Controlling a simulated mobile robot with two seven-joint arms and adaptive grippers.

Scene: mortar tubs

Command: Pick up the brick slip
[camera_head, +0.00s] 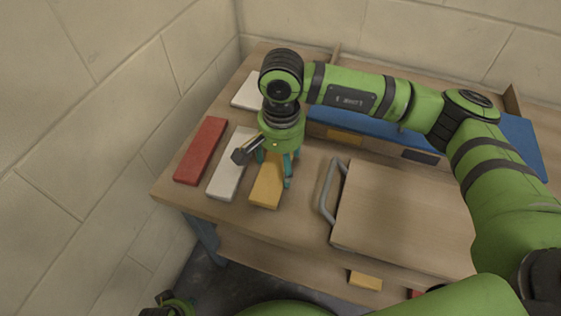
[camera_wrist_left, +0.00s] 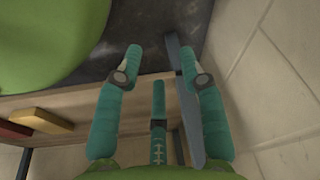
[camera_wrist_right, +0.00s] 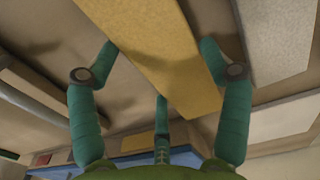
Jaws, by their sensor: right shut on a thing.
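The yellow brick slip (camera_head: 266,190) lies on the wooden bench top (camera_head: 305,205), to the right of a white slip (camera_head: 228,172) and a red slip (camera_head: 201,150). My right gripper (camera_head: 275,171) comes down over the yellow slip from above. Part of the slip is hidden under the hand in the head view. My left gripper (camera_wrist_left: 162,54) is open and empty, low beside the bench leg.
Another pale slip (camera_head: 248,91) lies at the back left. A blue tray (camera_head: 515,142) is behind my right arm. A wooden panel with a metal handle (camera_head: 327,192) is right of the slips. A lower shelf holds another yellow slip (camera_head: 365,281). Block walls close the left and back.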

